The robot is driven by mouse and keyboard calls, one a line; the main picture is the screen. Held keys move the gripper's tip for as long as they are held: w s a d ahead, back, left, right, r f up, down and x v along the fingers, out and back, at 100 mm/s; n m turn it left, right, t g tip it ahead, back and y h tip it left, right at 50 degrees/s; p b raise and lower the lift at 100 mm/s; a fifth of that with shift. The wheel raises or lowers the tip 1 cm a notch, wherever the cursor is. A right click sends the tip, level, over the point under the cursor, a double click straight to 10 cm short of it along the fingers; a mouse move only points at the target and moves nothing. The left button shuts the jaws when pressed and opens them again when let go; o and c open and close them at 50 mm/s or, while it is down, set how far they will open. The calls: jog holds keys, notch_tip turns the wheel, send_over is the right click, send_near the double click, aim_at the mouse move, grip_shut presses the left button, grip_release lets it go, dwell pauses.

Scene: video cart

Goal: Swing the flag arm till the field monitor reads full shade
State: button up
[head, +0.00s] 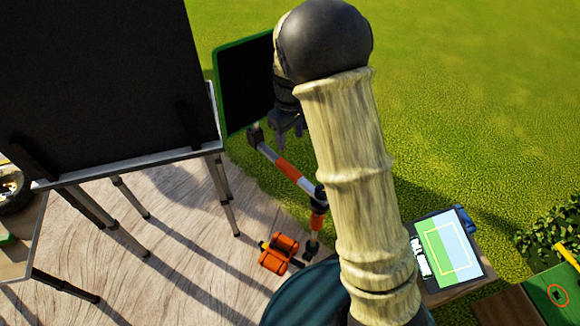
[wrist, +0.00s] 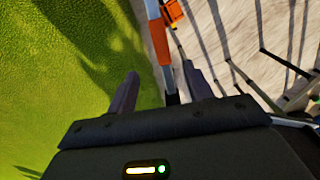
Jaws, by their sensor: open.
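The flag, a black panel with a green edge (head: 246,85), stands left of my arm in the head view. Its flag arm (head: 288,170), a pale bar with an orange band, runs from the flag down to an upright orange-and-white post. My gripper (head: 289,128) is open close to the flag's lower corner, partly hidden by my own arm. In the wrist view, my gripper (wrist: 161,88) has the flag arm (wrist: 158,42) showing between its spread fingers; I cannot tell if they touch. The field monitor (head: 447,250) shows green and pale-blue areas, a yellow frame and a white label too small to read surely.
A large black panel (head: 100,80) on a metal-legged stand fills the left. Orange weights (head: 280,253) lie at the post's foot on the wooden deck (head: 175,235). A green board (head: 556,295) and a bush are at lower right. The grass is open.

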aim_at(290, 169)
notch_tip(290, 169, down, 15)
jog(key=shift+r+p, duration=0.2)
jog(key=shift+p, duration=0.8)
jog(key=c, duration=0.9)
